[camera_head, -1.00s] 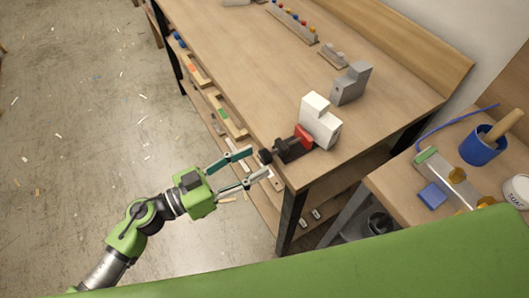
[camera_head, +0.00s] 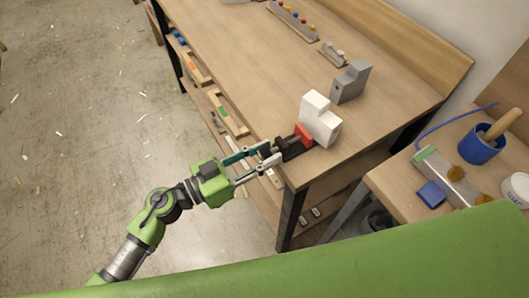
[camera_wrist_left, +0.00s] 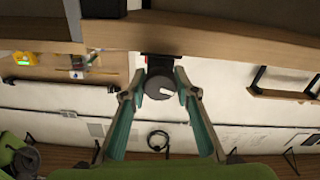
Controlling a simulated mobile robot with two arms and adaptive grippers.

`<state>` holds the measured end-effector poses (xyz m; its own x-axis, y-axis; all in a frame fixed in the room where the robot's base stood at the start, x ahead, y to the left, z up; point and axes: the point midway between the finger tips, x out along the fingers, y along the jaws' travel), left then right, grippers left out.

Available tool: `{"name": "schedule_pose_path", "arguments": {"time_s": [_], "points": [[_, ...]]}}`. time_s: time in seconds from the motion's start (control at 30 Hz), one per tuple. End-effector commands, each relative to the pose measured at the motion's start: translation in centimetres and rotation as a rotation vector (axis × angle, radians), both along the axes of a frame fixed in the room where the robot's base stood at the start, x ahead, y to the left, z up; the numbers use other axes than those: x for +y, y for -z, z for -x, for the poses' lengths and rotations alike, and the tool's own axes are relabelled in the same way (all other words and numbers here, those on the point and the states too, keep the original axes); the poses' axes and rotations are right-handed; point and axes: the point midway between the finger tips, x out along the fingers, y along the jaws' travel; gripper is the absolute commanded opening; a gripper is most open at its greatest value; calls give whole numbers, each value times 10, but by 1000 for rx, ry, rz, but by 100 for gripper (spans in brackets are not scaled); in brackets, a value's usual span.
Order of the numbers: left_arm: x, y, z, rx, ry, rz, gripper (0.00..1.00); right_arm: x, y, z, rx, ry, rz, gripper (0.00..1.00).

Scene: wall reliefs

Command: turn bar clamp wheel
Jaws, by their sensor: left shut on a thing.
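The bar clamp (camera_head: 291,149) sits at the near corner of the workbench, dark with a red part, beside a white block (camera_head: 319,121). Its wheel (camera_wrist_left: 158,87) is a dark round disc with a pale mark in the left wrist view, projecting below the bench edge there. My left gripper (camera_head: 270,153) is shut on the wheel, with one finger on each side. In the left wrist view the fingertips (camera_wrist_left: 159,84) flank the disc. In the head view the fingers largely hide the wheel. My right gripper is not in view.
A side table at right carries a blue cup (camera_head: 482,146). Open floor (camera_head: 80,120) lies at left.

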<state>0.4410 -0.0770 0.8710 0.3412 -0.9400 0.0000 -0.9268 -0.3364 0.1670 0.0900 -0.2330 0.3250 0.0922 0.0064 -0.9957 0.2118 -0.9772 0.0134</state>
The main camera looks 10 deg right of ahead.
Motion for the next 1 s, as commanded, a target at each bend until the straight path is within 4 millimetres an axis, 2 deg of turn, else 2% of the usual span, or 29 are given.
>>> {"name": "schedule_pose_path", "arguments": {"time_s": [0.27,0.6,1.0], "points": [[0,-2,0,-81,0,-30,6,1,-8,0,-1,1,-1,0],[0,-1,0,-311,0,-115,6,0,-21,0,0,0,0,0],[0,0,0,-528,-1,-193,6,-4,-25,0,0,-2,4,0]]}}
